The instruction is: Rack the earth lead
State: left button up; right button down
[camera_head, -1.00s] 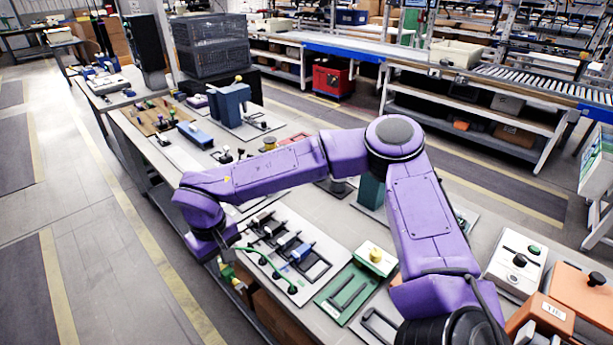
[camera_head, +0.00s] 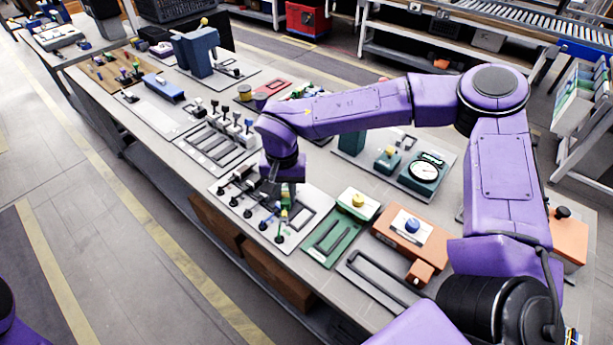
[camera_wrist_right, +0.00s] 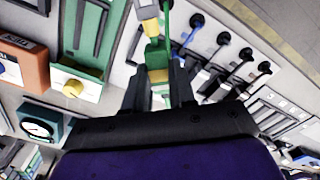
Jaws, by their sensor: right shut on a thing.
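The green earth lead plug (camera_wrist_right: 155,55), with a yellow band, is between the fingers of my right gripper (camera_wrist_right: 157,88) in the wrist view. A grey end part shows at its far end, and a green cable runs beside it. In the head view my right gripper (camera_head: 287,190) points down over the white lead panel (camera_head: 318,193), shut on the green plug (camera_head: 284,213). Several other leads on this panel, black and blue (camera_head: 268,217), stand beside it on the left. The gripper and plug hide part of the panel slot. My left gripper is out of view.
A green slotted plate (camera_head: 330,238) with a yellow-knobbed box (camera_head: 357,203) lies right of the panel. An orange box with a blue knob (camera_head: 411,227) is further right. A slotted panel with upright handles (camera_head: 215,145) lies to the left. A round gauge (camera_head: 424,172) stands behind.

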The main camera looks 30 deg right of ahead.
jog(key=m, duration=0.4)
jog(key=shift+s+d+r+p, duration=0.2)
jog(key=shift+r+p, duration=0.15)
jog(key=shift+p, duration=0.05)
jog(key=m, duration=0.3)
jog(key=shift+s+d+p, duration=0.1)
jog(key=shift+d+p, duration=0.15)
jog(key=shift+p, duration=0.1)
pick_arm(q)
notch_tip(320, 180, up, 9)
jog(key=p, duration=0.7)
pick_arm(e)
jog(key=d+f+n+b, duration=0.1)
jog(key=f+n+b, duration=0.1)
jog(key=n, duration=0.9)
jog(key=d+f+n+b, duration=0.1)
jog(key=f+n, duration=0.2)
jog(key=n, duration=0.9)
jog(key=f+n+b, duration=0.2)
jog(key=f+n, duration=0.1)
jog(key=n, duration=0.9)
jog(key=shift+s+d+f+b, duration=0.2)
jog(key=shift+d+b, duration=0.15)
jog(key=shift+d, duration=0.05)
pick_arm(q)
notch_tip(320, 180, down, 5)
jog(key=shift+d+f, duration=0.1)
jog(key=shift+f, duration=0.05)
